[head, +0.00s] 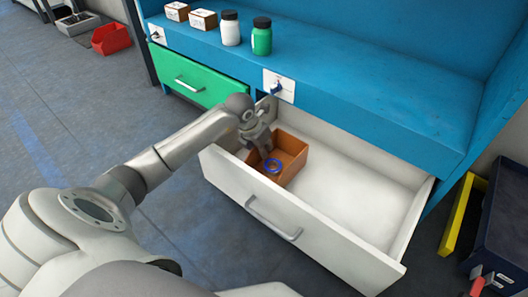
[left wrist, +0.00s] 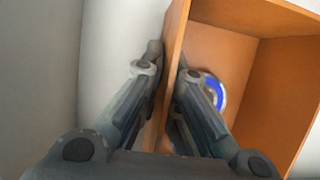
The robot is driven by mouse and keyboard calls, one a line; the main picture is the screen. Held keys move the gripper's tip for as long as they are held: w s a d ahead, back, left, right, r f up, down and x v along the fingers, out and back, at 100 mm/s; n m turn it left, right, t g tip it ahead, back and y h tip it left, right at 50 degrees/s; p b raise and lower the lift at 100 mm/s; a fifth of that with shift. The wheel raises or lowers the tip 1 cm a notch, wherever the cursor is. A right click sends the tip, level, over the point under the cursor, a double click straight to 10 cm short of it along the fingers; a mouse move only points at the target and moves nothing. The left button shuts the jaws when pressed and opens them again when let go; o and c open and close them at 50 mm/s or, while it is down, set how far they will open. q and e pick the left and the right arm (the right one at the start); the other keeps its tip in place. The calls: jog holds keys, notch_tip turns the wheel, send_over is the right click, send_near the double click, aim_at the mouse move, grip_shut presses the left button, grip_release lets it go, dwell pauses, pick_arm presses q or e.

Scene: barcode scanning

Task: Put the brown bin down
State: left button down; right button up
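The brown bin (head: 292,150) is inside the open white drawer (head: 300,228), towards its left end. I cannot tell whether its base touches the drawer floor. A blue and white ring-shaped item (head: 273,166) lies in the bin. My left gripper (head: 266,150) reaches down over the bin's left side. In the left wrist view its fingers (left wrist: 168,75) are close together on either side of one wall of the bin (left wrist: 178,25), one outside and one inside, and look shut on it. My right gripper is not in view.
Most of the drawer floor right of the bin is empty. A blue bench (head: 370,110) stands behind, with a white bottle (head: 230,30), a green bottle (head: 262,40) and small boxes on it. A closed green drawer (head: 190,82) is left. A yellow piece (head: 458,215) stands at right.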

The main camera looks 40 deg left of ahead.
pick_arm(q)
jog(key=shift+r, duration=0.1)
jog(key=c, duration=2.1)
grip_release()
jog(key=o, duration=0.5)
jog(key=shift+c, duration=0.2)
jog(key=p+v, duration=0.8)
jog(key=v, duration=0.4)
